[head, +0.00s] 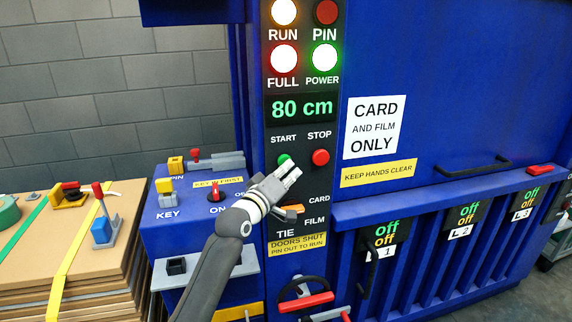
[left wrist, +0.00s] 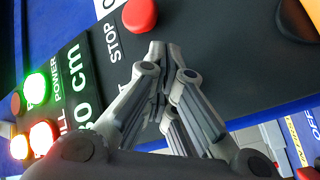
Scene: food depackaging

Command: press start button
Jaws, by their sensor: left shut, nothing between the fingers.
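The green start button (head: 284,159) sits under the START label on the black control panel (head: 300,130) in the head view, partly covered by my gripper. My left gripper (head: 291,171) is shut and empty, its fingertips just below and right of the button. Whether they touch it I cannot tell. In the left wrist view the shut fingers (left wrist: 160,62) point at the panel and hide the start button. The red stop button (head: 320,157) is right of the fingertips; it also shows in the left wrist view (left wrist: 140,15). My right gripper is not in view.
The display (head: 302,108) reads 80 cm. The RUN, FULL and POWER lamps glow; the PIN lamp (head: 326,12) is dark. An orange selector (head: 291,209) lies below my gripper. A key switch (head: 215,193) is on the blue ledge. Stacked cardboard (head: 40,262) stands left.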

